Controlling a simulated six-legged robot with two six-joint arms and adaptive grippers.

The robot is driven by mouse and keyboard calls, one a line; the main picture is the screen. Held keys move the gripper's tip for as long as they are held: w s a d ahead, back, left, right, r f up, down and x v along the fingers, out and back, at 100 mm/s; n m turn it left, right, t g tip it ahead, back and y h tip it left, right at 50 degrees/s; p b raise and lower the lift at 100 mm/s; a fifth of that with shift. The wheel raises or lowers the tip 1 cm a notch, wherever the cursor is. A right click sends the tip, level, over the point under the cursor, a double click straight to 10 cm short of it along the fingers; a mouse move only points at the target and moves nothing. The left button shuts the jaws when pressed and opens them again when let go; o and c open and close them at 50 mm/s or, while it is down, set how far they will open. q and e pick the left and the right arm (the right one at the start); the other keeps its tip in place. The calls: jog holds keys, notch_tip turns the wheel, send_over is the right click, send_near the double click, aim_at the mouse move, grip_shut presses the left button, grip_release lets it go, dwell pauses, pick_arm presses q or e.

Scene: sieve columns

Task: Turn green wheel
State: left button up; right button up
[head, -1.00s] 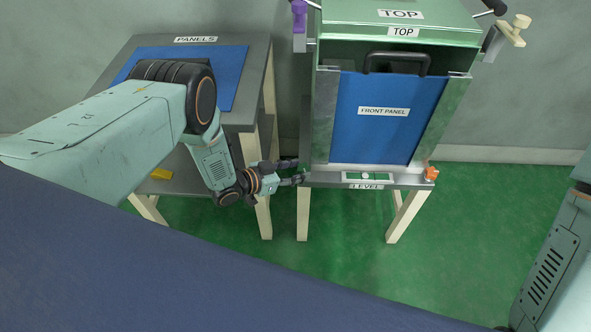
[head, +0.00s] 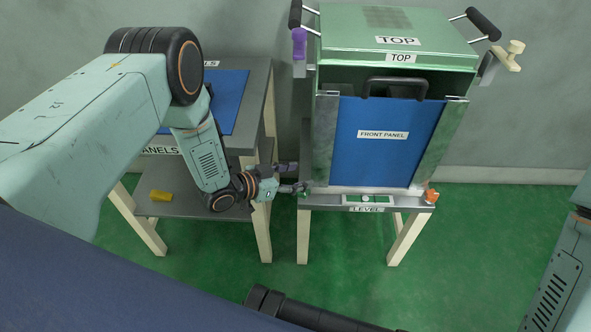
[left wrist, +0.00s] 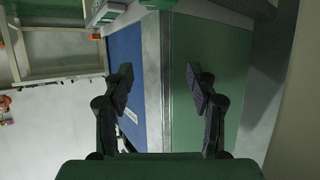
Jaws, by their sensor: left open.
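A small green spot (head: 305,193) shows at the left front corner of the cabinet, beside my left fingertips in the head view. It may be the green wheel; the fingers hide most of it, and I cannot tell if they touch it. My left gripper (head: 298,178) is open at that corner. In the left wrist view my left gripper (left wrist: 158,76) has its fingers spread apart with nothing between them. The cabinet's metal edge and green side lie beyond. My right gripper is out of view; only part of the right arm shows at the right edge.
The cabinet's blue front panel (head: 382,143) has a black handle. An orange knob (head: 432,196) is at its right corner, a purple one (head: 299,42) at upper left and a beige one (head: 514,55) at upper right.

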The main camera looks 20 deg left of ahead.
pick_arm(q)
jog(key=shift+r, duration=1.35)
jog(key=s+d+f+n+y, duration=0.1)
jog(key=s+d+f+n, duration=0.1)
jog(key=s+d+f, duration=0.55)
jog(key=a+n+t+y, duration=0.2)
jog(key=a+n+y, duration=0.3)
jog(key=a+y, duration=0.1)
jog(key=shift+r+t+y+b, duration=0.2)
jog(key=shift+t+y+b, duration=0.1)
jog(key=shift+t+y, duration=0.15)
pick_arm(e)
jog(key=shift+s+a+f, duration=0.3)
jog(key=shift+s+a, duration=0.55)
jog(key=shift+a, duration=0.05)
pick_arm(q)
jog(key=shift+a, duration=0.1)
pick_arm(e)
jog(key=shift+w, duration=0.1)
